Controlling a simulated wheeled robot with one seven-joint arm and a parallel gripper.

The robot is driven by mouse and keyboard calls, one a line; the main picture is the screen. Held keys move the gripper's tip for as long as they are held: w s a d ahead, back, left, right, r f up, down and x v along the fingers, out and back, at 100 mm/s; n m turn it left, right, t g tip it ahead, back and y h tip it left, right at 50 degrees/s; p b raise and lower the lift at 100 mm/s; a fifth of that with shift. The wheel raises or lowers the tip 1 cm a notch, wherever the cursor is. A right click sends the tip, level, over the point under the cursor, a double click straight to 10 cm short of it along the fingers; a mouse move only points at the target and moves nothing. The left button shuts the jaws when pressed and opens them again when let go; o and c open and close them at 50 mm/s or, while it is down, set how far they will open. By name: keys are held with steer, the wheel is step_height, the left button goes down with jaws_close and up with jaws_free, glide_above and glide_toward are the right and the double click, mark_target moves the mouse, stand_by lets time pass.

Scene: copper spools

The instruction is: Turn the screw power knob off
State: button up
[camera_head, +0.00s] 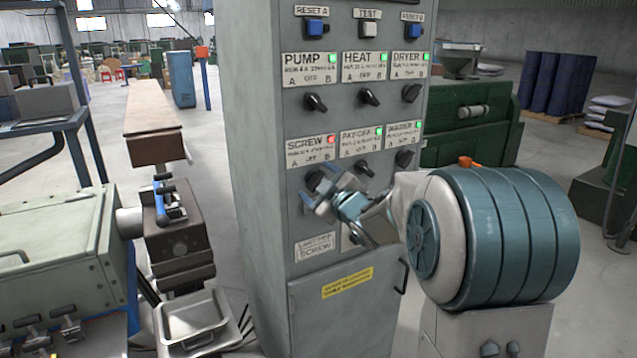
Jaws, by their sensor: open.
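The grey control cabinet (255,160) stands in the middle of the head view. Its SCREW label (306,147) is at the left of the lower knob row, with a red light (331,140) beside it; the other lights are green. The dark screw knob (315,180) is just below this label and is partly hidden by my gripper, so I cannot read its setting. My gripper (319,194) is open in front of the panel at the knob. I cannot tell whether its fingers touch the knob or are around it.
PUMP (316,102), HEAT (370,100) and DRYER (411,93) knobs sit above. The payoff knob (363,169) and another knob (404,158) are close on the right. Buttons line the top. A green machine (60,245) and a metal tray (193,316) stand left.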

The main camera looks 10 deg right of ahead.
steer(key=c, duration=1)
